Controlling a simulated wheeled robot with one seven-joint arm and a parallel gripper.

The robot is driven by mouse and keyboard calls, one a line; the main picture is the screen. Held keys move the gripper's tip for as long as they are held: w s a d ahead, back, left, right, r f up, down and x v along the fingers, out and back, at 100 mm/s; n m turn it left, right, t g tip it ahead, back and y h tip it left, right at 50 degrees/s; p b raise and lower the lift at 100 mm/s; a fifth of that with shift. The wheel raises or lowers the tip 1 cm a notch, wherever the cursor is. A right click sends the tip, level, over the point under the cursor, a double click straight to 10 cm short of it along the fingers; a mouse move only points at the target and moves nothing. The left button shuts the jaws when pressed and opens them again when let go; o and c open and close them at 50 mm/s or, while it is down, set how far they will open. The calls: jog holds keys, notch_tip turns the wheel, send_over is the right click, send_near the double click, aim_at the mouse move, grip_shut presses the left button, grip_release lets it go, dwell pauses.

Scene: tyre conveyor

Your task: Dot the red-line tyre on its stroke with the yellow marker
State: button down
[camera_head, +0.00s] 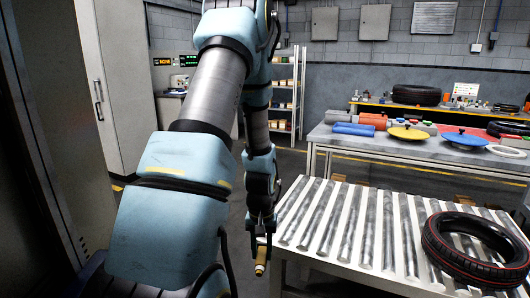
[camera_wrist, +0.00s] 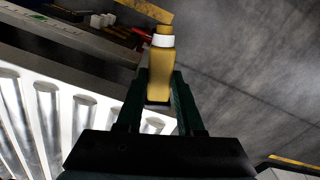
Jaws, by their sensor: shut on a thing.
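The red-line tyre (camera_head: 433,243) lies flat on the roller conveyor at the lower right of the head view, cut off by the right edge. A red line runs around it; I cannot make out a separate stroke. My gripper (camera_head: 262,240) hangs left of the conveyor, well apart from the tyre. It is shut on the yellow marker (camera_head: 260,268), which points down in the head view. In the wrist view the marker (camera_wrist: 160,72) sits between both fingers, with a white band near its far end. The tyre is not visible in the wrist view.
The roller conveyor (camera_head: 345,225) is bare left of the tyre. Behind it stands a table (camera_head: 350,140) with coloured discs and blue rolls. Another tyre (camera_head: 416,95) lies on a back bench. A shelf (camera_head: 285,95) and grey cabinet (camera_head: 125,90) stand further left.

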jog(key=w+a+f, duration=0.1)
jog(key=a+f, duration=0.1)
jog(key=a, duration=0.2)
jog(key=w+a+f+n, duration=0.1)
jog(key=a+f, duration=0.1)
jog(key=a, duration=0.3)
jog(key=shift+f, duration=0.25)
